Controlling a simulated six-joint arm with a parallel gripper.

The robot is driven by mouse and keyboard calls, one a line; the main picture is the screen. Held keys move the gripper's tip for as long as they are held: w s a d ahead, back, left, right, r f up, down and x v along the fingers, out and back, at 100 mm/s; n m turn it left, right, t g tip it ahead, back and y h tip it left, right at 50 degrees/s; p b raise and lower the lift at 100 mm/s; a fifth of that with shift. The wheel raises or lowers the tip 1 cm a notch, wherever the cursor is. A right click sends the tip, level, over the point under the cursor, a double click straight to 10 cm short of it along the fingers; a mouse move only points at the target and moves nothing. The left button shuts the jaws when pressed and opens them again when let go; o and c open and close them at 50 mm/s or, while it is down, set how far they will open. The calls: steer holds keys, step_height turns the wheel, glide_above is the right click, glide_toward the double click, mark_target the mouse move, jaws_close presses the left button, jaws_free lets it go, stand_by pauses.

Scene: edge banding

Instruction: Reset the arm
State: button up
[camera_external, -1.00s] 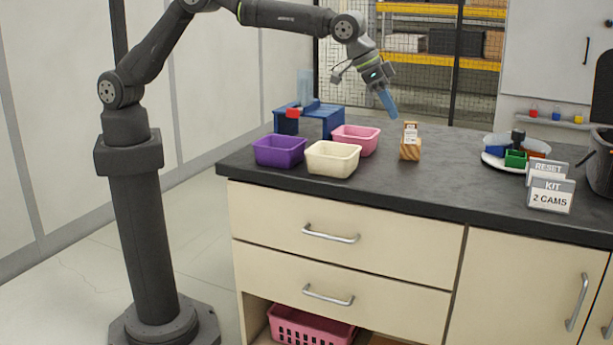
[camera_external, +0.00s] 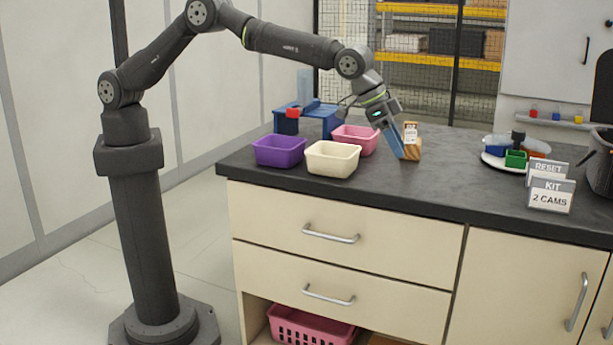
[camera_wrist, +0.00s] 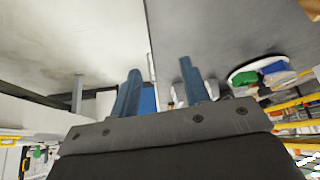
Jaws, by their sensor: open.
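My gripper (camera_external: 400,156) points down and slightly right over the counter, its blue fingers low beside the wooden block (camera_external: 416,149) that holds a small white card. In the external view the fingers overlap the block's left edge, and I cannot tell whether they touch it. In the wrist view my gripper (camera_wrist: 159,66) shows two blue fingers spread apart with nothing clearly held between them.
Purple (camera_external: 279,151), cream (camera_external: 332,159) and pink (camera_external: 357,140) bins stand left of my gripper, with a blue stand (camera_external: 322,117) behind. A white plate (camera_external: 491,160) with coloured pieces, sign cards (camera_external: 551,196) and a dark bin (camera_external: 601,172) are right. The front middle counter is clear.

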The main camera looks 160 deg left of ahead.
steer(key=shift+s+a+f, duration=0.25)
steer(key=shift+a+f, duration=0.25)
steer(key=shift+a, duration=0.3)
steer(key=shift+s+a+f, duration=0.2)
steer(key=shift+a+f, duration=0.25)
steer(key=shift+a, duration=0.3)
stand_by(0.8)
steer(key=shift+o, duration=1)
